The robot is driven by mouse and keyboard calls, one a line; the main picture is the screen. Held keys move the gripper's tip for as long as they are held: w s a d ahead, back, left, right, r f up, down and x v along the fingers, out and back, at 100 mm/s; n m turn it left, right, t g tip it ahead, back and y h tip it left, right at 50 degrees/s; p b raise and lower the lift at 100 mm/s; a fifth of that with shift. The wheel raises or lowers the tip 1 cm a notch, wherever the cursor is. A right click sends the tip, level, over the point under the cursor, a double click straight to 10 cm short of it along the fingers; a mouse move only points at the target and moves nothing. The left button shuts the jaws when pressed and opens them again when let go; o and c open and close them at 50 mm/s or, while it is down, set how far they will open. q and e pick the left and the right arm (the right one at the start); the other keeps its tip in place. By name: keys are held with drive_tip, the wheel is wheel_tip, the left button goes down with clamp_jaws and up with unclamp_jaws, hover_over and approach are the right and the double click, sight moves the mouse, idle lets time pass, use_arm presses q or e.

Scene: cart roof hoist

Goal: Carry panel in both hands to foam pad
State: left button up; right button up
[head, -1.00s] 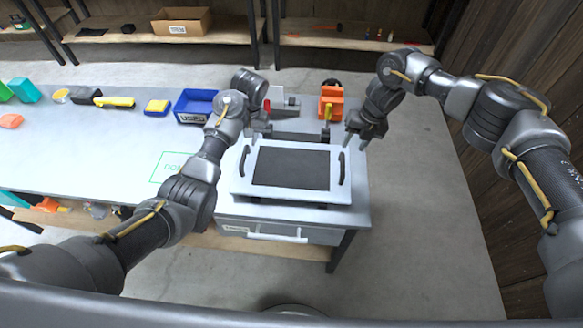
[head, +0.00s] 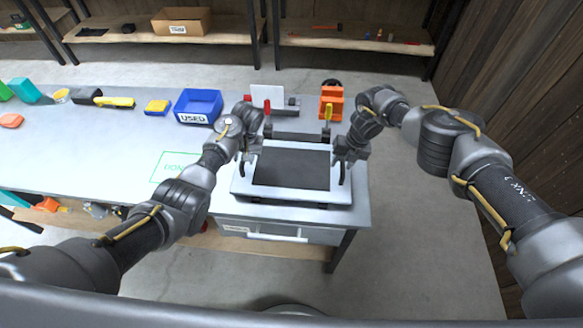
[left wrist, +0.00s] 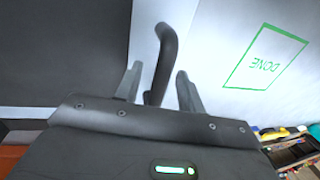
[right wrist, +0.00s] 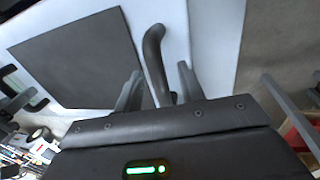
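The white panel (head: 290,193) with a dark square centre lies on a stand at the right end of the bench. It has a black handle at each side. My left gripper (head: 247,153) is at the left handle; in the left wrist view this handle (left wrist: 166,45) stands between the spread fingers. My right gripper (head: 347,160) is at the right handle; in the right wrist view that handle (right wrist: 154,50) lies between its spread fingers. Both grippers look open, with gaps beside the handles. I cannot identify a foam pad for certain.
A green DONE outline (head: 178,167) marks clear bench left of the panel, partly behind my left arm. A blue bin (head: 198,106), a yellow block (head: 157,106) and an orange tool (head: 331,103) stand behind. A drawer (head: 275,231) is below the panel.

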use_arm(q)
drive_tip(key=shift+f, duration=0.2)
use_arm(e)
drive_tip(key=shift+f, duration=0.2)
use_arm(q)
drive_tip(key=shift+c, duration=0.5)
use_arm(e)
drive_tip(key=shift+c, duration=0.5)
use_arm(q)
clamp_jaws()
use_arm(e)
clamp_jaws()
use_arm(q)
drive_tip(key=shift+r, duration=0.1)
use_arm(e)
drive_tip(key=shift+r, duration=0.1)
